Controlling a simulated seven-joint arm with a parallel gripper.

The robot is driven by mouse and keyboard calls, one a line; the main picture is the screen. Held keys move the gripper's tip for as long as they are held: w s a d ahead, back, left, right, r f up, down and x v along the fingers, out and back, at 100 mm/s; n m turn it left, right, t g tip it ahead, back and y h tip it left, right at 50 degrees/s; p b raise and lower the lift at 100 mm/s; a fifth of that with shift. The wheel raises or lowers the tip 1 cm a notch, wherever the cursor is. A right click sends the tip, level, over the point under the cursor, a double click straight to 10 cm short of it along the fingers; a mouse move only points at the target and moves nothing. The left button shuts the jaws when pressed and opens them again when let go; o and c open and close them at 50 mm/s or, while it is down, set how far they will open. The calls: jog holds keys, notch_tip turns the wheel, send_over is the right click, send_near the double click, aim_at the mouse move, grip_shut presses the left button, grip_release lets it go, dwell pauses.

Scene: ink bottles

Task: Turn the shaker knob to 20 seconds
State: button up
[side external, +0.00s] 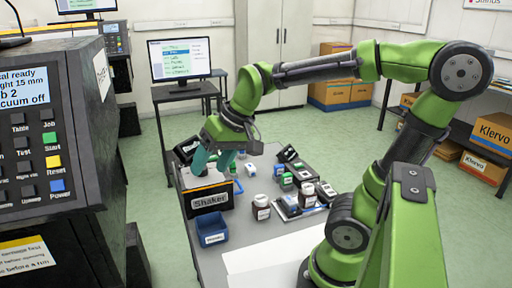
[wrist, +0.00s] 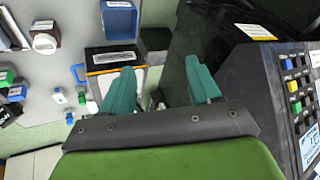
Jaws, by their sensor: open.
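The shaker (side external: 207,198) is a dark box with a white "Shaker" label, at the left edge of the grey table. It also shows in the wrist view (wrist: 112,54), beyond my fingers. My gripper (side external: 214,162) has teal fingers and points down over the shaker's top in the side view. In the wrist view my gripper (wrist: 160,72) has its two fingers wide apart, with nothing clearly held between them. I cannot make out the shaker knob or its setting; it is too small or hidden by the fingers.
A blue bin (side external: 211,229) stands in front of the shaker. Several ink bottles, including a dark-labelled jar (side external: 261,207), and a rack (side external: 287,206) stand to its right. A large control console (side external: 50,130) fills the left. White sheet (side external: 275,252) covers the clear table front.

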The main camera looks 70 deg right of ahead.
jog(key=shift+w+d+r+n+g+h, duration=0.4)
jog(key=shift+w+d+r+n+g, duration=0.7)
jog(key=shift+w+d, duration=2.55)
jog(key=shift+w+d+r+n+g+h, duration=0.55)
jog(key=shift+w+d+g, duration=1.05)
jog(key=shift+w+d, duration=2.05)
jog(key=shift+m, duration=0.25)
jog(key=f, duration=1.5)
jog(key=shift+s+d+f, duration=0.2)
jog(key=shift+f, duration=0.2)
jog(key=c, duration=1.1)
jog(key=shift+o, duration=0.2)
